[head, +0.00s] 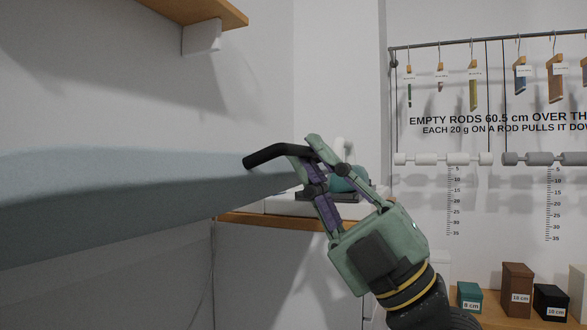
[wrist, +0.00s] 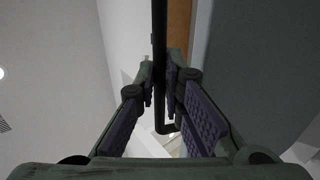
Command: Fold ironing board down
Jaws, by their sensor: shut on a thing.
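The ironing board (head: 120,195) is a long blue-grey panel at the left of the head view, extended out roughly level. A black bar handle (head: 268,154) sticks out at its end. My gripper (head: 315,152) is shut on this handle near its right part, reaching up from the lower right. In the wrist view the black handle (wrist: 159,45) runs between the fingers (wrist: 162,78), and the blue-grey board (wrist: 255,70) fills the right side. The fingers hide part of the handle. The board's underside support and hinge are not clear to see.
A wooden shelf (head: 205,12) juts out above the board. A white basin-like unit on a wooden top (head: 255,219) with a teal item (head: 345,180) stands behind my gripper. Labelled boxes (head: 517,290) sit on a ledge at lower right; hanging rods (head: 445,159) line the back wall.

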